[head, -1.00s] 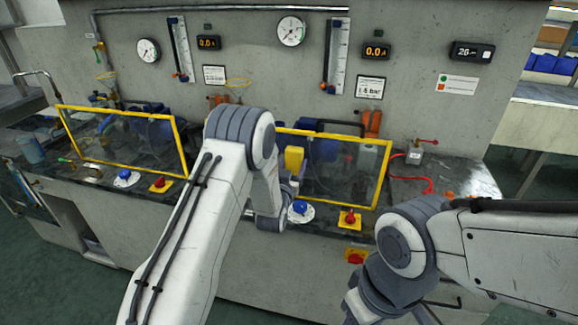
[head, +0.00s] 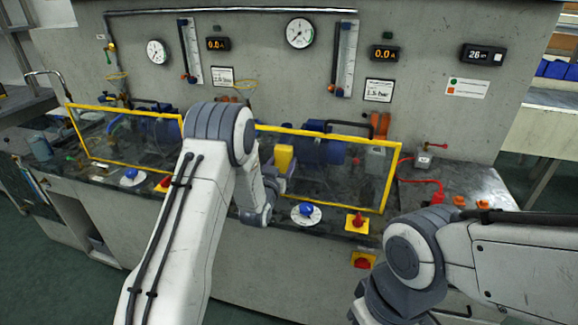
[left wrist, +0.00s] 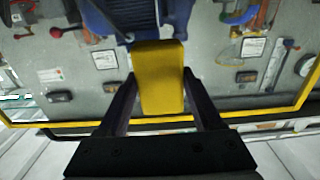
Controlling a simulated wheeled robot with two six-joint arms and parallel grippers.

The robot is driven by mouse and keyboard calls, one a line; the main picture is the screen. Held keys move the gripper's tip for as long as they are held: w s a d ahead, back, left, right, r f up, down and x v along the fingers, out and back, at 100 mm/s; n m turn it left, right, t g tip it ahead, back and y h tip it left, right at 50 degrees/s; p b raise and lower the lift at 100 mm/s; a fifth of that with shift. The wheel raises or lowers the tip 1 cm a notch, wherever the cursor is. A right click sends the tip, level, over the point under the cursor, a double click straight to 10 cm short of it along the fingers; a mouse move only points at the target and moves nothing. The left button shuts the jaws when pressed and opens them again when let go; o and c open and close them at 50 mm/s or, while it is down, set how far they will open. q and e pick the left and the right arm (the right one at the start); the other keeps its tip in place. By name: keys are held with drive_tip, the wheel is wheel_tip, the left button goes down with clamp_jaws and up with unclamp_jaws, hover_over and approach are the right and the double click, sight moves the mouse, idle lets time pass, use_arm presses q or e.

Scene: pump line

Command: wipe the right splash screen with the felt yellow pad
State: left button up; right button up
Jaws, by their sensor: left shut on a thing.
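The right splash screen (head: 393,178) is a clear panel in a yellow frame, standing upright along the bench. My left gripper (head: 274,176) is at the left part of this screen and shut on the felt yellow pad (head: 284,156). In the left wrist view the pad (left wrist: 160,85) sits between the two dark fingers of my left gripper (left wrist: 160,72), with the yellow screen frame (left wrist: 255,113) across the picture. I cannot tell whether the pad touches the panel. My left arm hides the screen's left end. My right arm shows at lower right; its gripper is out of view.
A blue pump (head: 318,149) stands behind the right screen. In front of it are a blue knob (head: 305,209) and a red knob on a yellow plate (head: 357,221). The left splash screen (head: 127,171) stands further left. Gauges and displays fill the wall.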

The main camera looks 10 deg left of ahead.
sight(269, 154)
use_arm(q)
drive_tip(key=shift+w+a+r+b, duration=0.1)
drive_tip(key=shift+a+b, duration=0.25)
drive_tip(key=shift+a, duration=1.05)
drive_tip(key=shift+a+r+b, duration=0.1)
drive_tip(key=shift+a+b, duration=0.25)
drive_tip(key=shift+a, duration=1.05)
drive_tip(key=shift+f, duration=0.15)
drive_tip(key=shift+s, duration=0.25)
drive_tip(key=shift+s+b, duration=0.65)
drive_tip(key=shift+s, duration=2.2)
drive_tip(key=s, duration=0.3)
drive_tip(key=shift+b, duration=0.3)
